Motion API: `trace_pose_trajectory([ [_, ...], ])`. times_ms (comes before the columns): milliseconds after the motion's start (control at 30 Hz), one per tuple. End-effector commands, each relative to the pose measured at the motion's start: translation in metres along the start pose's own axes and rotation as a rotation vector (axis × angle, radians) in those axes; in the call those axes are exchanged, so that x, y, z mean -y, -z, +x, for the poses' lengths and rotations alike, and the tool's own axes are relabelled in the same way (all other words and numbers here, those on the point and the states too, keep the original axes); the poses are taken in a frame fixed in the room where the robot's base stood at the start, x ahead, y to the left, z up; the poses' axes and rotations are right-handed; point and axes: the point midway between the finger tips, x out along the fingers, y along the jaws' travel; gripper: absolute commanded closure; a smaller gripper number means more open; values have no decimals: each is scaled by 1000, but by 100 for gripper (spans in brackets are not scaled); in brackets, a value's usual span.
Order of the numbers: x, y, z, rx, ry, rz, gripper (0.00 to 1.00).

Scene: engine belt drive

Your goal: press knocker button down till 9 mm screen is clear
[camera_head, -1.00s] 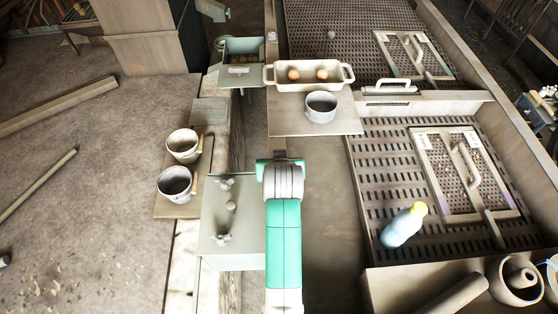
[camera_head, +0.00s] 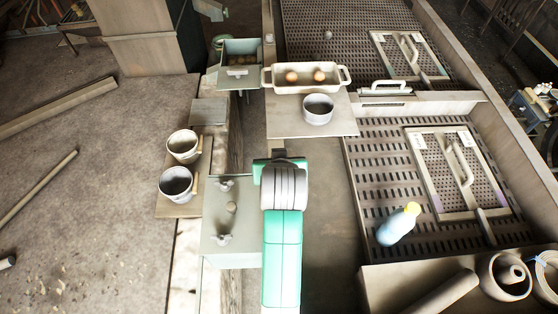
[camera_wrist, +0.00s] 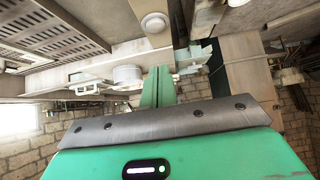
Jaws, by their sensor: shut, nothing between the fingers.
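My gripper (camera_wrist: 162,72) is shut and empty; its green fingers stand upright in the wrist view. In the head view my arm ends beside a grey-green panel, and the fingertips are hidden. The panel (camera_head: 218,238) has a small round knob (camera_head: 231,207) between two wing-shaped fittings; I cannot tell whether it is the knocker button. A pale round button-like disc (camera_wrist: 154,23) shows beyond the fingertips in the wrist view, apart from them. Two perforated screens lie at right, a far one (camera_head: 350,60) and a near slotted one (camera_head: 375,165). A small ball (camera_head: 328,35) lies on the far screen. No size label is readable.
A two-handled tray (camera_head: 305,88) with round brown things and a round tin (camera_head: 318,108) stand on a board ahead. Two mugs (camera_head: 176,182) stand left. A blue bottle (camera_head: 398,224) with a yellow cap lies on the near screen. Framed handled panels rest on both screens.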

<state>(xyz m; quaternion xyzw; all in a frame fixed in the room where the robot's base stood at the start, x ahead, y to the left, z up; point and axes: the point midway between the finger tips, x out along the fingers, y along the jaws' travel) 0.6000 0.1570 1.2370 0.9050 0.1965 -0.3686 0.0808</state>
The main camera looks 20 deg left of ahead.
Motion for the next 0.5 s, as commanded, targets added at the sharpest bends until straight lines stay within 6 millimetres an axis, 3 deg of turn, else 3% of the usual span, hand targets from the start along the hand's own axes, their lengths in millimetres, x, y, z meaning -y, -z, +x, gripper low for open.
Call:
trace_pose_trajectory([
  [200, -1, 1, -25, -2, -1, 1, 100],
  [500, -1, 1, -29, -2, -1, 0, 100],
])
